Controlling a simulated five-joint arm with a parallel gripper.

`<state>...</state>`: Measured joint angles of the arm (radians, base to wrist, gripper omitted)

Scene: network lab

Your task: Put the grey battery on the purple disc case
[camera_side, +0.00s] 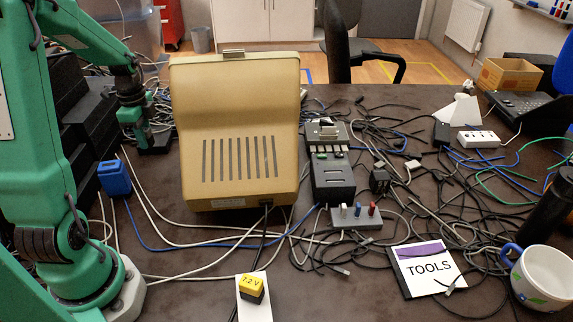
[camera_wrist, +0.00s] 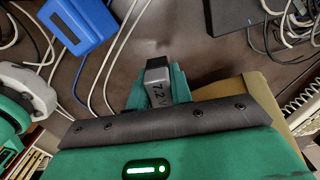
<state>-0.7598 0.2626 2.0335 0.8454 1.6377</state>
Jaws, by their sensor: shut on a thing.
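My gripper (camera_wrist: 158,86) is shut on the grey battery (camera_wrist: 157,76), which has a dark "7.2 V" marking and sits between the green fingers in the wrist view. In the side view my gripper (camera_side: 133,116) is at the back left, left of the beige machine; the battery cannot be made out there. The disc case (camera_side: 428,268) lies flat at the front right in the side view, well away from my gripper. It has a purple band at its top, a white face reading "TOOLS" and a dark spine. The case is not seen in the wrist view.
A tall beige machine (camera_side: 238,115) stands between my gripper and the case. A yellow battery (camera_side: 251,288) stands on a white block at the front. A blue box (camera_side: 115,178) is at left, a white mug (camera_side: 543,278) right of the case. Cables cover much of the table.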

